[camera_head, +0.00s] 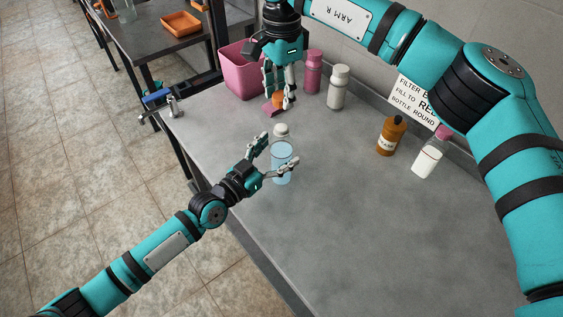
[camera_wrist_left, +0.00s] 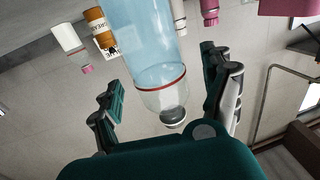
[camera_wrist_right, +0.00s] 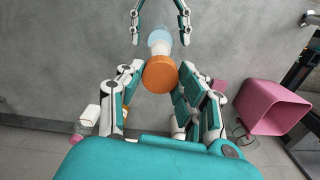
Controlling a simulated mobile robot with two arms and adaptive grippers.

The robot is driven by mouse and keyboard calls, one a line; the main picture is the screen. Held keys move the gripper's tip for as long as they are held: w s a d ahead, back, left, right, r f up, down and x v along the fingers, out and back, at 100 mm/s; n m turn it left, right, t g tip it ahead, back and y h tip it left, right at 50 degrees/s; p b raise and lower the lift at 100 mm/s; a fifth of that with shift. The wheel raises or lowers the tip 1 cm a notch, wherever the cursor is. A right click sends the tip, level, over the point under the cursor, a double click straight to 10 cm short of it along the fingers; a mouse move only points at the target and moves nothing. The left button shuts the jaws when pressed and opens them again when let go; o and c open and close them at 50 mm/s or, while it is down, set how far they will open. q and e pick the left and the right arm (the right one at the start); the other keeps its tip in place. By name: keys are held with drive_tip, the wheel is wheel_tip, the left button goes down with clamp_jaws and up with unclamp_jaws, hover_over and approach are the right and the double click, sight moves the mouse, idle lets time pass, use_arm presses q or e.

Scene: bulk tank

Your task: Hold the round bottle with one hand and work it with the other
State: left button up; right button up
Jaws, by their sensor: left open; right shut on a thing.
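The round bottle (camera_head: 282,174) is clear, upright on the bench, with pale blue liquid up to a red line. It also fills the middle of the left wrist view (camera_wrist_left: 152,45), with a grey-white top (camera_wrist_left: 173,116). My left gripper (camera_head: 277,154) is open, its fingers on either side of the bottle; contact is not clear. My right gripper (camera_head: 281,103) is shut on an orange round piece, like a cap (camera_wrist_right: 160,74), behind the bottle and higher in the head view. In the right wrist view the piece partly overlaps the bottle (camera_wrist_right: 159,38).
A pink bin (camera_head: 236,75), a pink bottle (camera_head: 313,74) and a white bottle (camera_head: 338,88) stand at the back. The front bench is clear.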

use_arm(q)
drive_tip(key=shift+x, duration=1.05)
clamp_jaws()
